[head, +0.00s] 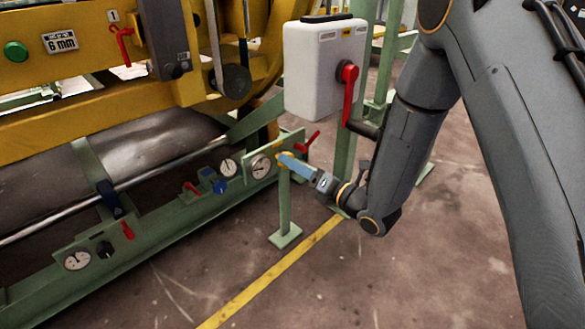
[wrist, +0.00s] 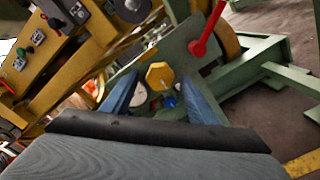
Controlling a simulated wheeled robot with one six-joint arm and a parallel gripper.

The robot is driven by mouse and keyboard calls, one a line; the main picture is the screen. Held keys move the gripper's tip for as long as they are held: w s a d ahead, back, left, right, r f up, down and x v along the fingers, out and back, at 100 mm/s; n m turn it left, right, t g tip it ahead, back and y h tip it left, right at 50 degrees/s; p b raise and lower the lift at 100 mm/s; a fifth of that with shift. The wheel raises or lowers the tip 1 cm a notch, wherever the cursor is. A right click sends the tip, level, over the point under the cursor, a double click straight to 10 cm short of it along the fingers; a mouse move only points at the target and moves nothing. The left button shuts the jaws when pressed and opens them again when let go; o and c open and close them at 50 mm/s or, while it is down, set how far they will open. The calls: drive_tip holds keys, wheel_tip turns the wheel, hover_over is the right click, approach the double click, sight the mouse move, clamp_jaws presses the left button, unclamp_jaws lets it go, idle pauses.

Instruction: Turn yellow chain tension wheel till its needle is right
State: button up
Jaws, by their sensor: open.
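The yellow chain tension wheel (wrist: 160,75) is a small faceted knob on a green plate, seen in the wrist view ahead of my gripper. My gripper (wrist: 158,82) is open, with one blue finger on each side of the wheel in the picture. I cannot tell whether the fingers touch it. In the head view my gripper (head: 290,162) is at the green plate, and the wheel is mostly hidden by it. A white round gauge (head: 261,166) sits just left of my gripper; its needle is too small to read. Part of a white dial (wrist: 138,95) shows below the wheel.
A red lever (head: 308,142) sticks out right of the plate; it is also above right of the wheel in the wrist view (wrist: 207,32). A white box with a red handle (head: 348,92) stands above. A green post (head: 284,205) stands below my gripper. Another gauge (head: 229,168) is further left.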

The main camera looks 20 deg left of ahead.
drive_tip(key=shift+x, duration=0.85)
drive_tip(key=c, duration=1.1)
drive_tip(key=shift+m, duration=0.4)
